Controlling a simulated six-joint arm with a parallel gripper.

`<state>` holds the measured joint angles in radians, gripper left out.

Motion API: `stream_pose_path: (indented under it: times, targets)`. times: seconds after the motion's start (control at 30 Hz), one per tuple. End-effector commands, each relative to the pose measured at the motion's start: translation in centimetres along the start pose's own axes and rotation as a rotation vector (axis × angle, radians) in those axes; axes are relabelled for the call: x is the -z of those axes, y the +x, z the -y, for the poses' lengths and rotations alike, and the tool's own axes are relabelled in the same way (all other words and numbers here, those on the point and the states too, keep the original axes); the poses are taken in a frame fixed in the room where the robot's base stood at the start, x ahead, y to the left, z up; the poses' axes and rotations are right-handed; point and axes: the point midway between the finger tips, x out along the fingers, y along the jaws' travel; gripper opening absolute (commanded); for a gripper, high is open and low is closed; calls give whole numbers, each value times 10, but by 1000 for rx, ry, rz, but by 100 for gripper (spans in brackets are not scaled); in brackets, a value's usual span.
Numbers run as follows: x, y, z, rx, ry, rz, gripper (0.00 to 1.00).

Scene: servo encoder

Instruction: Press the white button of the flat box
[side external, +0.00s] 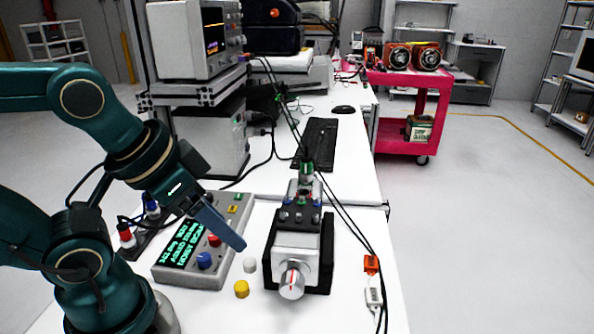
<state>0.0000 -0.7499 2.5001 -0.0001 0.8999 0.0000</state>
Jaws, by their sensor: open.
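The flat box (180,276) is grey, with a dark display of green text, and lies on the white table in front of my arm. A blue button (204,260) and a red button (214,240) sit on its top. A white button (250,265) and a yellow button (242,289) show just right of the box and look as if they stand on the table beside it. My gripper (236,242) is open, seen edge-on with its fingers overlapping. Its tips point down to the right, above the box's right edge, and appear a little above the white button, apart from it.
A black and grey device with a silver knob (291,282) stands close on the right, with cables running past it. A keyboard (315,143) lies behind. A dark strip with red and blue plugs (128,238) is left of the box. The table's front centre looks clear.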

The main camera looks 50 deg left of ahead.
Motion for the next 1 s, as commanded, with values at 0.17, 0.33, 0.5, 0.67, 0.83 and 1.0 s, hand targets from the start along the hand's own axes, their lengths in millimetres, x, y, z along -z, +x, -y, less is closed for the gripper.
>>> stream_pose_path:
  times: [0.17,0.33,0.5,0.67,0.83,1.0]
  targets:
    - [0,0,0,0,0,0,0]
    - [0,0,0,0,0,0,0]
    - [0,0,0,0,0,0,0]
    - [0,0,0,0,0,0,0]
    - [0,0,0,0,0,0,0]
    - [0,0,0,0,0,0,0]
